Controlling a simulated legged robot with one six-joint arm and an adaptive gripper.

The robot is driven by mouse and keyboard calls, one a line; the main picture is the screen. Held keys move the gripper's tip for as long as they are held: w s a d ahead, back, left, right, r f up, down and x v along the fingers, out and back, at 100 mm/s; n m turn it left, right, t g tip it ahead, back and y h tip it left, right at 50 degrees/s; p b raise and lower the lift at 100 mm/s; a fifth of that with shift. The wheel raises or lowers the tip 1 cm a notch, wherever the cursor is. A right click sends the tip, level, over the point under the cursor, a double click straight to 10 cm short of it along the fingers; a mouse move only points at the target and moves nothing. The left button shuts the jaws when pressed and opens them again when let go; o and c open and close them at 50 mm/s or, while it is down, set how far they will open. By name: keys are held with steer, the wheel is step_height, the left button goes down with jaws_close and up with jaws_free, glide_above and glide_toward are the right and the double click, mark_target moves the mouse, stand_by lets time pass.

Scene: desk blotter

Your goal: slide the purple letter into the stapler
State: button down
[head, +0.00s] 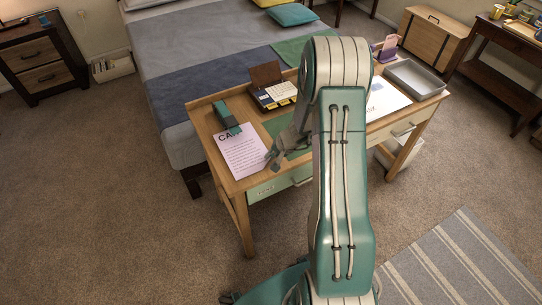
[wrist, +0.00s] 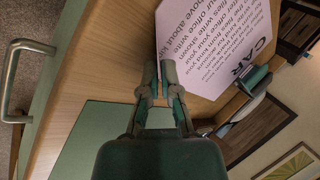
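The pale purple letter (head: 243,155), printed with dark text and a large heading, lies on the left of the desk. Its top edge is at the front end of the green stapler (head: 227,116), which overlaps part of the heading in the head view. I cannot tell how far the edge lies between the jaws. My gripper (head: 272,158) is low at the letter's right edge. In the wrist view its fingers (wrist: 161,68) are close together with the edge of the letter (wrist: 210,45) between them. The stapler (wrist: 256,78) shows beyond the heading there.
A desk organizer (head: 272,93) stands behind a green blotter (head: 278,124), right of the stapler. A metal tray (head: 415,79), a phone on a stand (head: 388,48) and a white sheet (head: 386,99) are at the right. The desk's front edge is close to my gripper.

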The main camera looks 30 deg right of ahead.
steer(key=c, duration=0.7)
jaws_free()
steer(key=v, duration=1.2)
steer(key=shift+f, duration=0.1)
